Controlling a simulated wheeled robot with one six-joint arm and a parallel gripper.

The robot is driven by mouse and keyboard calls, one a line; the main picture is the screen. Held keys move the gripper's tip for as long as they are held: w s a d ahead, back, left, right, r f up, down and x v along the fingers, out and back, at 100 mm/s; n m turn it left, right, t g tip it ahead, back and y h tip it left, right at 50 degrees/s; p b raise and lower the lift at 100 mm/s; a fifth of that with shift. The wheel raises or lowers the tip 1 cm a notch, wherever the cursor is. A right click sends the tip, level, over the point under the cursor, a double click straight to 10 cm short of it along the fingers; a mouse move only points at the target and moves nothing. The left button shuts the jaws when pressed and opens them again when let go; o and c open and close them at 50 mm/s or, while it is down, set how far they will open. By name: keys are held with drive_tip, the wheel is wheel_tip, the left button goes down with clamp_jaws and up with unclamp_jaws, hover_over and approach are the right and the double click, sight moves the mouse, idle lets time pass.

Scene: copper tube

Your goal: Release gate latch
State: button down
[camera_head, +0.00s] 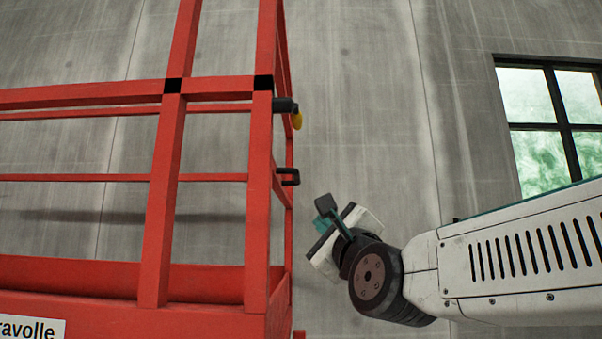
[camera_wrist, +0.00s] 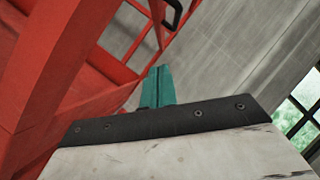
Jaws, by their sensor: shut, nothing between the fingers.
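A red metal gate frame (camera_head: 163,200) stands on the left in the head view and fills the left of the wrist view (camera_wrist: 68,85). On its right post are a black latch part with a yellow end (camera_head: 287,106) and, lower down, a black loop handle (camera_head: 288,176). A black loop handle also shows at the top of the wrist view (camera_wrist: 172,14). My gripper (camera_head: 326,203) is to the right of the post, below the loop handle and apart from it. In the wrist view its teal fingers (camera_wrist: 157,86) are together and empty.
A red platform base with a white label (camera_head: 32,329) lies below the rails. A grey concrete wall (camera_head: 370,80) is behind, with a dark-framed window (camera_head: 553,115) at the right. The space between my gripper and the post is clear.

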wheel_tip(320, 180, up, 8)
drive_tip(key=s+a+m+t+h, duration=0.2)
drive_tip(key=m+t, duration=0.3)
drive_tip(key=m, duration=0.4)
drive_tip(key=shift+m+h, duration=0.3)
drive_tip(key=shift+a, duration=0.1)
approach(298, 128)
drive_tip(key=w, duration=0.4)
wheel_tip(298, 128, up, 3)
drive_tip(key=shift+a, duration=0.2)
drive_tip(key=shift+w+a+r, duration=0.1)
drive_tip(key=shift+r, duration=0.4)
drive_tip(key=shift+a, duration=0.1)
